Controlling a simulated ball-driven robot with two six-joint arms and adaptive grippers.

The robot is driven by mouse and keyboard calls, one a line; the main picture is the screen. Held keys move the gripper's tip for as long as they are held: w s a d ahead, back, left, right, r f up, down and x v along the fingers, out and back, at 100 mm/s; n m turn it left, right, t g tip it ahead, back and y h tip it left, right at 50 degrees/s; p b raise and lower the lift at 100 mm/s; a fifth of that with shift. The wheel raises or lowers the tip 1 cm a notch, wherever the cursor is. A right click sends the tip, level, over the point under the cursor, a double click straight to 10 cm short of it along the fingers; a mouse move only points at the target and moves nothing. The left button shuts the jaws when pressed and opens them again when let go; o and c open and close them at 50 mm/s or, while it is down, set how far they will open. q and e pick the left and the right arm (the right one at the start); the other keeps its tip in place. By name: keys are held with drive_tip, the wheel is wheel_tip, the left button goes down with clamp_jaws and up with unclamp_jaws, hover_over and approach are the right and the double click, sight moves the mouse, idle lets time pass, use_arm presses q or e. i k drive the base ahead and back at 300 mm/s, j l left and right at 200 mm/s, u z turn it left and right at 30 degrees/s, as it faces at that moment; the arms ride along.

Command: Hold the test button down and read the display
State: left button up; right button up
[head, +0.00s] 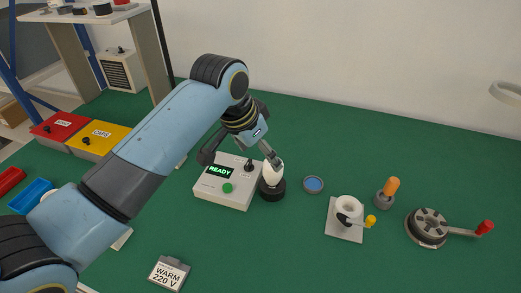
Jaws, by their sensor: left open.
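The pale grey test box (213,191) stands on the green table. Its display (219,172) reads READY in green letters. A round green button (227,188) is on its top, below the display, and a small black toggle (249,164) sits at its far right. A white bulb (273,174) stands upright in a black socket (272,190) beside the box. My left gripper (243,160) is open above the far part of the box. One finger is near the bulb; I cannot tell whether they touch. My right gripper is not in view.
A card reading WARM 220 V (170,272) lies in front.

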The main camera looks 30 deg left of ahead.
sight(227, 188)
drive_tip(key=k, duration=1.5)
